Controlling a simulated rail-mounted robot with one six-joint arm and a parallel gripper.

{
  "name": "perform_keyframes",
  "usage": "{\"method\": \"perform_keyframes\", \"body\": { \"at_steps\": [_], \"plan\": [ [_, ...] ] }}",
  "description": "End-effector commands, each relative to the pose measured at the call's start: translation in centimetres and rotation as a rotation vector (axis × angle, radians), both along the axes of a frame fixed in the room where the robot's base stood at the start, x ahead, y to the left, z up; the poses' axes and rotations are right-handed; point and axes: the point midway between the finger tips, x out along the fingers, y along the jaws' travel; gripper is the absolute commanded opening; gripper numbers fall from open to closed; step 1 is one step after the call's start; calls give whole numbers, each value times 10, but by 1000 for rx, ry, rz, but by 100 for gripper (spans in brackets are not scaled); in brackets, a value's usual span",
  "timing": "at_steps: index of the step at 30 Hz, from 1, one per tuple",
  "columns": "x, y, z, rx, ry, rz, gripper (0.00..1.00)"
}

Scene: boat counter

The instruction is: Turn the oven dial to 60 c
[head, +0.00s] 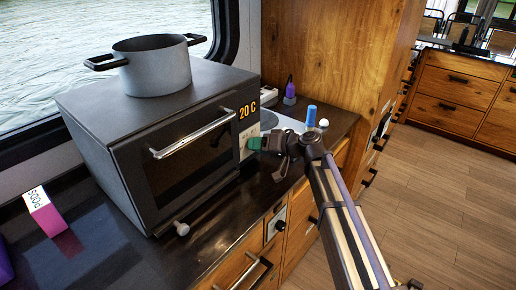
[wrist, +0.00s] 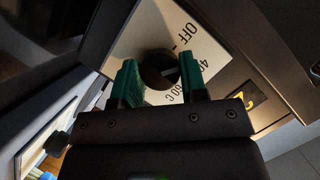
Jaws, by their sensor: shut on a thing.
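The black oven (head: 175,165) stands on the dark counter with its door shut. Orange text on its front reads "20 C" (head: 248,110). In the wrist view, the round dark dial (wrist: 158,68) sits on a pale plate (wrist: 190,45) marked "OFF", "40" and "60 C". A light pointer mark shows on the dial's right part, but its exact setting is hard to read. My gripper (head: 256,143) reaches the oven's right front panel. Its green fingers (wrist: 162,80) are shut on the dial from both sides. In the head view the gripper hides the dial.
A grey pot (head: 155,70) stands on top of the oven. A pink and white box (head: 43,212) stands at the left on the counter. A purple bottle (head: 290,90) and a blue object (head: 311,116) are right of the oven. The wooden floor (head: 440,180) at right is clear.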

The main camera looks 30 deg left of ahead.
Motion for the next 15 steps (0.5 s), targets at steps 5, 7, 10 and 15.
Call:
{"method": "perform_keyframes", "body": {
  "at_steps": [5, 7, 10, 15],
  "plan": [
    [1, -1, -5, 16, 162, 1, 16],
    [1, -1, -5, 25, 227, 2, 16],
    [0, 0, -5, 36, 322, 2, 16],
    [1, 0, -6, 55, 483, 2, 16]
  ]
}}
